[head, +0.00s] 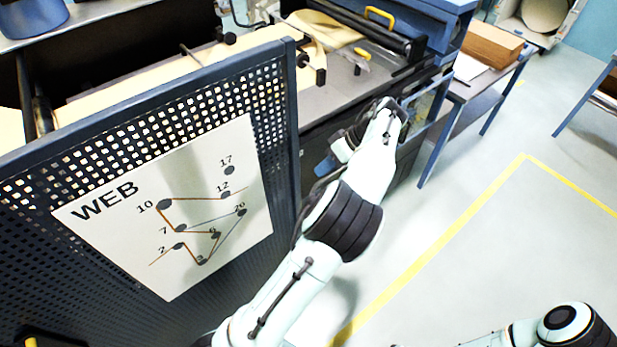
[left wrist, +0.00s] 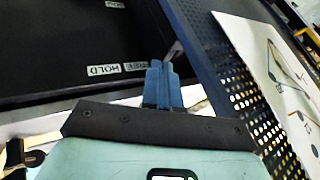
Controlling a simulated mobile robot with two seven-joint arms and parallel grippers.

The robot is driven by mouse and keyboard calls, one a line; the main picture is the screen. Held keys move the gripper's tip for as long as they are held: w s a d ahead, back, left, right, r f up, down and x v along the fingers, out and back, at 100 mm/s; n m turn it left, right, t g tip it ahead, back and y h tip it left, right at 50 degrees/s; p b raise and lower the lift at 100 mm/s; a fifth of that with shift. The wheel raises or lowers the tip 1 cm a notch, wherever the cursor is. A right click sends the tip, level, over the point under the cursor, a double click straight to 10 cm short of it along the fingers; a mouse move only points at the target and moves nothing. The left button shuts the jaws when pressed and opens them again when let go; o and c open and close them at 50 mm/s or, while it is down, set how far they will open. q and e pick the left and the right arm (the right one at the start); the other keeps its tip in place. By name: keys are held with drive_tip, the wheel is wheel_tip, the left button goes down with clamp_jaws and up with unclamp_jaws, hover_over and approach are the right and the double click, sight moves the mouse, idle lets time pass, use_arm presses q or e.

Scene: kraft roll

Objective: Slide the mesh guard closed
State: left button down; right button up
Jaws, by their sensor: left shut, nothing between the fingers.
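The mesh guard (head: 275,100) is a dark blue framed perforated panel with a white WEB diagram sheet on it. It stands upright at the left in the head view, and the machine to the right of its edge is uncovered. In the left wrist view the guard (left wrist: 243,103) runs down the right side. My left gripper (head: 325,166) is by the guard's right edge, partly hidden by my arm. Its blue fingers (left wrist: 163,68) are shut and empty, close to the guard's frame. I cannot tell whether they touch it. My right gripper is out of view.
Rollers and cream paper web (head: 332,30) lie behind the guard. A black panel (left wrist: 75,50) with HOLD and FREE labels is left of the fingers. A bench with a cardboard stack (head: 490,45) stands at the back right. The floor (head: 480,250) at right is clear.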

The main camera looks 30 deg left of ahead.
use_arm(q)
drive_tip(key=s, duration=0.1)
drive_tip(key=s+a+f, duration=0.1)
drive_tip(key=s, duration=0.1)
drive_tip(key=s+a+b, duration=0.1)
drive_tip(key=shift+s+a+f, duration=0.2)
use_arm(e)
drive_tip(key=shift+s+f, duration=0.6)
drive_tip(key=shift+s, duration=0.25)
use_arm(q)
drive_tip(key=shift+w, duration=0.1)
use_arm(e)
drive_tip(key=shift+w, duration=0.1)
